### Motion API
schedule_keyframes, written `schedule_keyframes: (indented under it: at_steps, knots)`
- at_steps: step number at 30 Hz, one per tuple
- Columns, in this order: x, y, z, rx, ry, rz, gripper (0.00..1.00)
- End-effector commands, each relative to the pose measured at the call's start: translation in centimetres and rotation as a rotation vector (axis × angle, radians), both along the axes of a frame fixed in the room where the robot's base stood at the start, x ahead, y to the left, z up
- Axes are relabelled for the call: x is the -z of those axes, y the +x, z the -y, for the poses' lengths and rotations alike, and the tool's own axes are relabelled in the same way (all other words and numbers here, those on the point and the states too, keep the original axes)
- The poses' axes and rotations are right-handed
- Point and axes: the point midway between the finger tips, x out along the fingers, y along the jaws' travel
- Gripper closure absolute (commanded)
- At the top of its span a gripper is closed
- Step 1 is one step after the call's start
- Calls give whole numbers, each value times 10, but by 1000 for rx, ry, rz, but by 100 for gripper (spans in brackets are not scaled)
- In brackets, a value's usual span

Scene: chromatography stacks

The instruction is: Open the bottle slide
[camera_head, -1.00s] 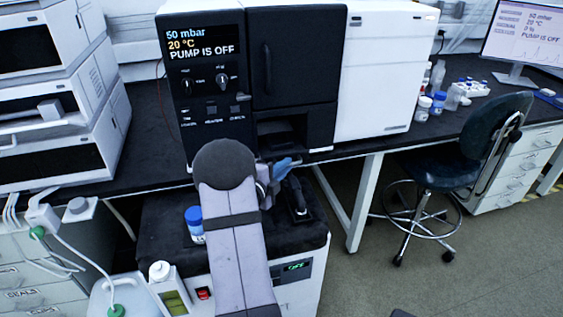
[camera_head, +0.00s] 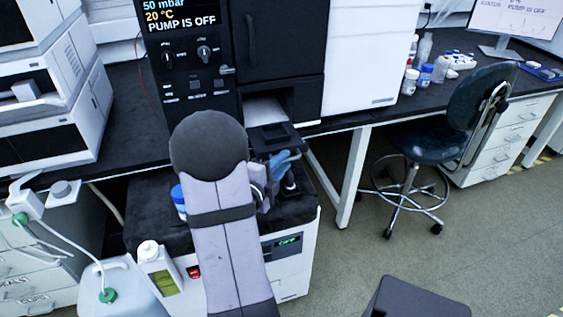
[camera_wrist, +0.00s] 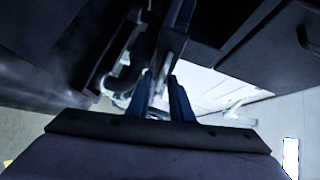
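The bottle slide (camera_head: 274,137) is a black tray low on the front of the black instrument in the head view. It is pulled out, and a pale opening (camera_head: 264,110) shows behind it. My gripper (camera_head: 281,162), with blue fingers, is at the front edge of the slide, partly hidden by my arm. In the wrist view, the two blue fingers (camera_wrist: 165,88) stand close together on either side of a narrow grey bar (camera_wrist: 164,72), which looks like the slide's handle. The exact contact is dark and hard to see.
A blue-capped bottle (camera_head: 179,199) stands left of my arm on the black-topped cabinet. A black holder (camera_head: 290,186) sits right of my gripper. A white-capped bottle (camera_head: 157,265) is in front. A chair (camera_head: 440,140) stands right; the floor between is open.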

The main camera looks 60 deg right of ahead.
Motion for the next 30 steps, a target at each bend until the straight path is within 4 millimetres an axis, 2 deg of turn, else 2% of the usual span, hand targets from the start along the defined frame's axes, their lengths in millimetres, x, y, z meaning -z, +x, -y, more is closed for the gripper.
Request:
schedule_keyframes:
  at_steps: [14,20,25,30]
  knots:
    - [-1,1,-5,-3,-1,0,72]
    - [-3,2,-26,-4,1,0,72]
    - [-9,2,-52,-5,1,0,72]
    - [-12,2,-56,1,7,-4,72]
